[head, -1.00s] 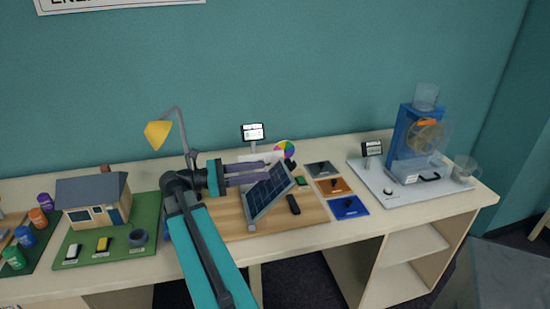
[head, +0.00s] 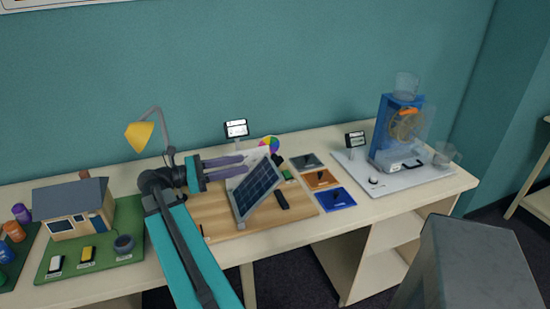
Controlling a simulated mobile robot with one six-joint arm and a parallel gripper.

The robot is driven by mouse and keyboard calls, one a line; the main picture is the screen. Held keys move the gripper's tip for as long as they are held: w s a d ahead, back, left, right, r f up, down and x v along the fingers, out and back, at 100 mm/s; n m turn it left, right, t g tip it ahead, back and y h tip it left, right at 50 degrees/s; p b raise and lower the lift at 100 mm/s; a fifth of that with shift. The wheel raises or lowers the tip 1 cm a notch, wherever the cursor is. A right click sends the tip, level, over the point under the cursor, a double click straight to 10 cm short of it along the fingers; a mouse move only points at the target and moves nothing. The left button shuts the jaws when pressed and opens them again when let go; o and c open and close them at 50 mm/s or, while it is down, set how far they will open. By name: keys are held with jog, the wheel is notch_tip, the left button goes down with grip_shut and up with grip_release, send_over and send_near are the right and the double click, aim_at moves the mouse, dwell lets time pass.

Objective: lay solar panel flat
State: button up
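The solar panel (head: 257,190), dark blue cells in a pale frame, stands steeply tilted on a wooden board (head: 215,222) in the middle of the table. My gripper (head: 244,165) reaches in from the left, behind and beside the panel's upper left edge. Its two purple fingers lie side by side with a gap between them, and nothing shows in the gap. The fingertips are close to the panel's top edge; whether they touch it I cannot tell. The panel's back and support are hidden.
A yellow lamp (head: 140,136) stands behind my arm. A small dark object (head: 281,200) lies right of the panel, near coloured plates (head: 322,179). A display (head: 236,129) stands behind. A model house (head: 74,209) is left, a blue water-wheel rig (head: 397,135) right. A grey block (head: 475,265) fills the lower right.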

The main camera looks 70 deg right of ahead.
aim_at(275, 158)
jog(key=p+x, duration=0.2)
jog(key=x, duration=1)
jog(key=shift+s+d, duration=0.15)
jog(key=shift+s, duration=0.05)
grip_shut()
jog(key=shift+s+f+p, duration=0.1)
jog(key=shift+p, duration=0.2)
